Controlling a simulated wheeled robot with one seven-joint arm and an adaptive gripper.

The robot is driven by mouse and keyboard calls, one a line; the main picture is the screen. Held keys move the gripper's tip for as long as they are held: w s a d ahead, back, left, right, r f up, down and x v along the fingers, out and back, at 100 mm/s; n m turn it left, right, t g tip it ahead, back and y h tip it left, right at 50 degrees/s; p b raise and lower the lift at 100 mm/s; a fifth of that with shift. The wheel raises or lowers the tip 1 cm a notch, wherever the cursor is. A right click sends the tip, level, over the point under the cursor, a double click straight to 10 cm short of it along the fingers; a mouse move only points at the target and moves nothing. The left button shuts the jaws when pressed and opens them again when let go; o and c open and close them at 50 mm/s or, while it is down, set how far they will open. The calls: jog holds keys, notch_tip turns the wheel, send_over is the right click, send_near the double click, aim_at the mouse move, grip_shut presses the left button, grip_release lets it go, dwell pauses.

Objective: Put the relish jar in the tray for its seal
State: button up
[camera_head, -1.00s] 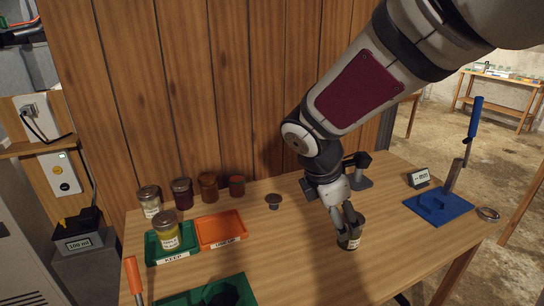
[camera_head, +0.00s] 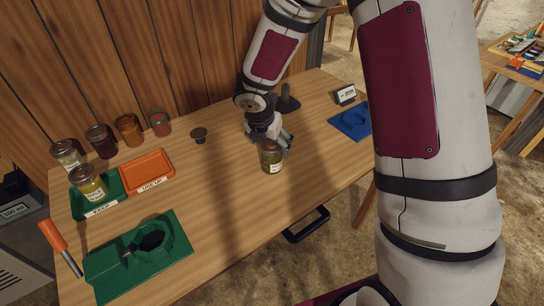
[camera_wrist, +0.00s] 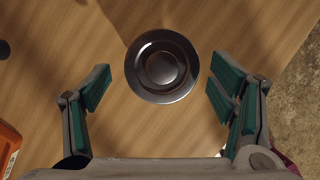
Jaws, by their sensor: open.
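A glass jar with a dark lid, greenish contents and a pale label (camera_head: 271,158) stands upright on the table; I cannot read its label. In the wrist view its round lid (camera_wrist: 162,66) lies between and slightly beyond my fingertips, with a gap on each side. My gripper (camera_head: 270,138) is open just above and behind this jar; its green-padded fingers show in the wrist view (camera_wrist: 163,90). A green tray labelled KEEP (camera_head: 104,211) holds a yellowish jar (camera_head: 89,185). An orange tray labelled USE UP (camera_head: 148,170) is empty.
Several jars stand along the back, including a dark red one (camera_head: 101,139). A green fixture (camera_head: 140,258) and an orange-handled tool (camera_head: 54,236) are at the front left. A blue fixture (camera_head: 350,122) and small sign (camera_head: 346,95) are at right. The table's middle is mostly clear.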

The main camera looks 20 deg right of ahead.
jog(key=shift+b+x, duration=0.35)
jog(key=shift+x, duration=2.7)
jog(key=shift+d+r, duration=0.1)
jog(key=c, duration=1.8)
